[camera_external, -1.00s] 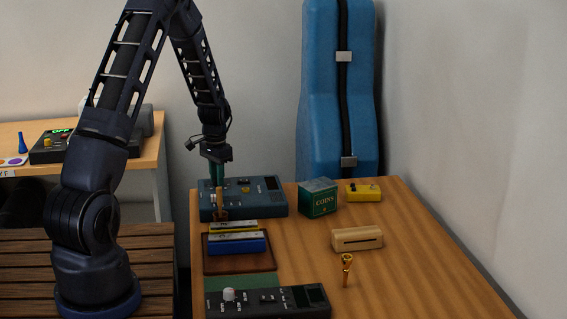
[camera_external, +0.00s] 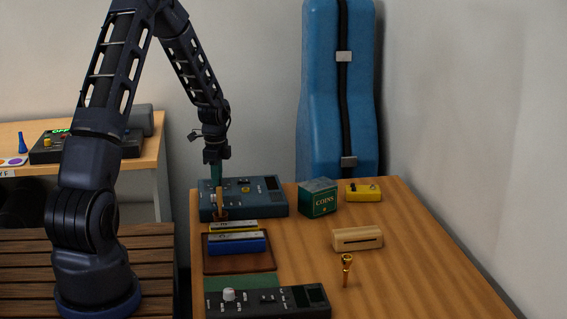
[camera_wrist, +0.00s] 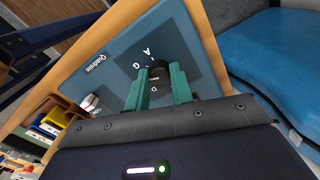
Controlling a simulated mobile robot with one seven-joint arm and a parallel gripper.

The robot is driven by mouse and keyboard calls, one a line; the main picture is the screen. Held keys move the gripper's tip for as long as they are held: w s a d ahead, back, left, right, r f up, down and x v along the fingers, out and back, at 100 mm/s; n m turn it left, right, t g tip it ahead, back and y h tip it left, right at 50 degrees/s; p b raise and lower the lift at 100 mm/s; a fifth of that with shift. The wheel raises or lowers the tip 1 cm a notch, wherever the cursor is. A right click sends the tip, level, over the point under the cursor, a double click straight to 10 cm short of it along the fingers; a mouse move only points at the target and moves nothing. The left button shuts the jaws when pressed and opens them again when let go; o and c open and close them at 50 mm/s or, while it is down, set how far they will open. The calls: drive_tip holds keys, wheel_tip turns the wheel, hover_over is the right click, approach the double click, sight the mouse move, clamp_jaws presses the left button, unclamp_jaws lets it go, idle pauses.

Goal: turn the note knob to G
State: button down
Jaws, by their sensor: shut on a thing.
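The note knob (camera_wrist: 159,68) is a small black round knob on the blue panel of a box. In the wrist view the letters A, G and D are printed around it, with G to its left. I cannot clearly tell which letter its pointer faces. My gripper (camera_wrist: 160,76) has two green fingers, one on each side of the knob, shut on it. In the external view the blue box (camera_external: 262,203) stands at the far left of the table, and my gripper (camera_external: 216,173) reaches down to its left part. The knob is hidden there by the fingers.
A wooden-handled item in a small brown holder (camera_external: 221,213) stands just in front of the box. Yellow and blue harmonicas (camera_external: 237,246) lie nearby on a brown tray. A blue instrument case (camera_external: 322,100) stands behind the table.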

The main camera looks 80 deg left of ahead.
drive_tip(key=m, duration=0.4)
drive_tip(key=shift+m, duration=0.3)
idle(0.3)
drive_tip(key=c, duration=1.2)
unclamp_jaws()
wheel_tip(320, 180, up, 11)
drive_tip(key=shift+f, duration=0.15)
